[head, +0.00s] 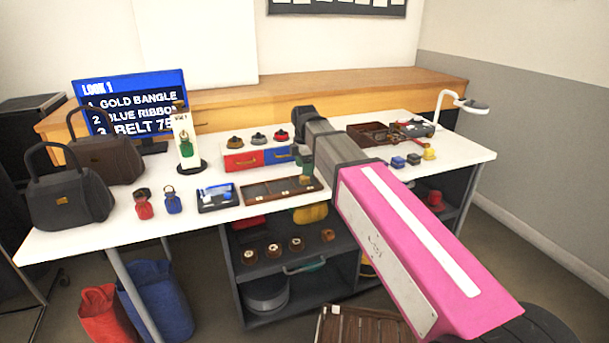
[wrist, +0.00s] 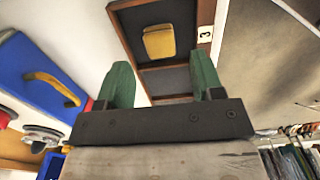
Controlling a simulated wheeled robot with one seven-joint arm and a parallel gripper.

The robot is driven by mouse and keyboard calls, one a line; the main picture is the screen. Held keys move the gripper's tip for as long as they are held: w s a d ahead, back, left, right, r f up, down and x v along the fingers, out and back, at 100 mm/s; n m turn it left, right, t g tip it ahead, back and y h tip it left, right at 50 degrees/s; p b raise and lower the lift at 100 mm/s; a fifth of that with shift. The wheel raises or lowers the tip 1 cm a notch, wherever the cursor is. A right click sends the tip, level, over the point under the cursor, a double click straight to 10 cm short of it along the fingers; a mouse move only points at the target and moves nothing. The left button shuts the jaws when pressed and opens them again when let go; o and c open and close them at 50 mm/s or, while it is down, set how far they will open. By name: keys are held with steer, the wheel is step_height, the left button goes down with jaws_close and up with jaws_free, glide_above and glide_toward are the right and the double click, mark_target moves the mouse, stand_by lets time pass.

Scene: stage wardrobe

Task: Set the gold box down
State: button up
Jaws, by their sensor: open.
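The gold box (wrist: 159,42) lies in a dark-lined compartment of a wooden tray (wrist: 206,12), by the label 3, in the wrist view. My gripper (wrist: 161,76) has two green fingers spread apart with nothing between them. The box is beyond the fingertips, apart from them. In the head view my gripper (head: 305,166) is over the right end of the wooden tray (head: 268,201) on the white table. The box is small and partly hidden by my arm there.
Red and blue boxes (head: 242,161) with hats stand just behind the tray. A blue-and-white tray (head: 217,197) lies to its left, and a perfume stand (head: 186,140) behind that. Black and brown handbags (head: 66,201) fill the left end. The white table (head: 100,240) is clear at front left.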

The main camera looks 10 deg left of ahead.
step_height(320, 180, up, 8)
stand_by(0.4)
steer(key=shift+f, duration=0.1)
